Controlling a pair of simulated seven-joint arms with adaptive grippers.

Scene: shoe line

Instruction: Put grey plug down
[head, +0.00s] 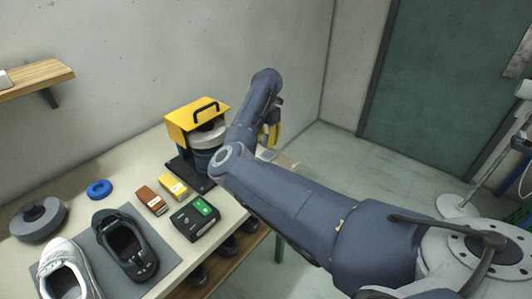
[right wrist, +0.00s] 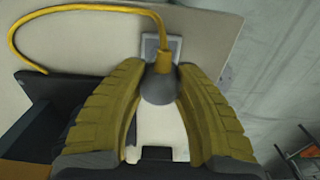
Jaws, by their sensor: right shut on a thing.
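My right gripper (right wrist: 158,78) is shut on the grey plug (right wrist: 160,90), whose rounded grey body sits between the yellow ribbed fingers. A yellow cable (right wrist: 90,8) runs from the plug and loops to the left. A light square plate with a grey middle (right wrist: 151,46) lies on the tabletop beyond the plug. I cannot tell whether the plug touches the table. In the head view the right gripper (head: 271,136) is at the table's far right corner, beside the yellow-topped machine (head: 184,117), and my arm partly hides it. My left gripper is not in view.
A black box with a green label (head: 195,217), a yellow box (head: 173,187) and a brown box (head: 152,201) stand nearby. A dark shoe (head: 125,247) and a white shoe (head: 66,270) sit on a grey mat. The table's right edge is close to the gripper.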

